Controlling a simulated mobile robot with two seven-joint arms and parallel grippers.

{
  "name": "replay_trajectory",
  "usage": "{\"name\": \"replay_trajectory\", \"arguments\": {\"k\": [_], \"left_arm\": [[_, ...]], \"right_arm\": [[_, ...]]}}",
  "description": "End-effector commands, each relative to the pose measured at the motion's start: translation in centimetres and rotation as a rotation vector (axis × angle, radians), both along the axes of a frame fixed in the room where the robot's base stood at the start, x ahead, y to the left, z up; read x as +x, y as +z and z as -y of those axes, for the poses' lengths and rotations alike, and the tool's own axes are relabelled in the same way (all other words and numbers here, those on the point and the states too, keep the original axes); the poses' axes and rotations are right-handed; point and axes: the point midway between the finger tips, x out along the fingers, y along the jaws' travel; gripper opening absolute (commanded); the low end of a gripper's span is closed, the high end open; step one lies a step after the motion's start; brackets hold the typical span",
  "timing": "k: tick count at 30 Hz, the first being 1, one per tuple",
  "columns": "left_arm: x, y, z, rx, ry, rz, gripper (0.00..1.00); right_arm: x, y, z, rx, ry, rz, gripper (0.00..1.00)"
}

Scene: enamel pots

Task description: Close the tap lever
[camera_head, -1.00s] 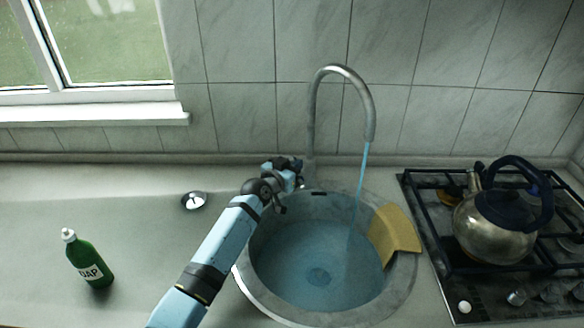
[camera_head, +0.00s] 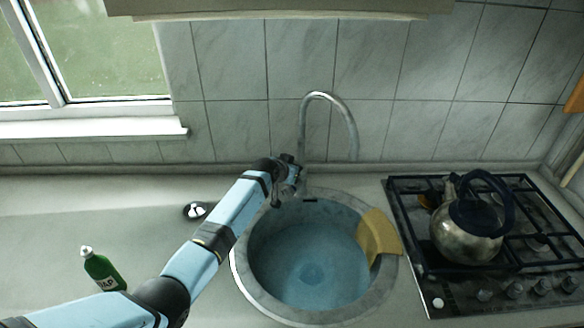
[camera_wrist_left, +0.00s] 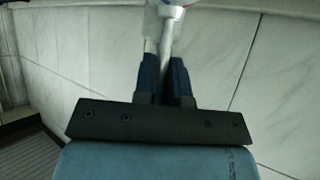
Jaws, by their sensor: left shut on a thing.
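The tap (camera_head: 326,96) is a tall curved metal spout behind the round sink (camera_head: 240,270). No stream of water shows under its mouth. My left gripper (camera_head: 299,176) is at the tap's base, where the lever is mostly hidden behind it in the head view. In the left wrist view my left gripper (camera_wrist_left: 165,72) has its two dark fingers close together, shut on a pale metal rod, the tap lever (camera_wrist_left: 166,32). My right gripper is not in view.
Water stands in the sink, and a yellow cloth (camera_head: 378,236) hangs over its right rim. A kettle (camera_head: 466,232) stands on the hob (camera_head: 412,188) at right. A green bottle (camera_head: 102,270) and a small round metal item (camera_head: 195,211) are on the left counter.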

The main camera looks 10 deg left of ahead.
Motion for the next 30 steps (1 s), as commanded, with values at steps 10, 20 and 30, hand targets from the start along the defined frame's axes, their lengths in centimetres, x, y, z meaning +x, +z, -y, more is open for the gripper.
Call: {"name": "replay_trajectory", "arguments": {"k": [10, 20, 30], "left_arm": [[0.1, 0.1, 0.0, 0.002, -0.001, -0.002, 0.00], [0.0, 0.1, 0.0, 0.002, -0.001, -0.002, 0.37], [-1.8, 1.2, -0.8, 0.002, -0.001, 0.000, 0.37]], "right_arm": [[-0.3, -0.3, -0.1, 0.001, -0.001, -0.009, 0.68], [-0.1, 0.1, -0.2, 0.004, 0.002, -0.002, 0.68], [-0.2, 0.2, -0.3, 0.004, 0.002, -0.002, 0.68]]}}
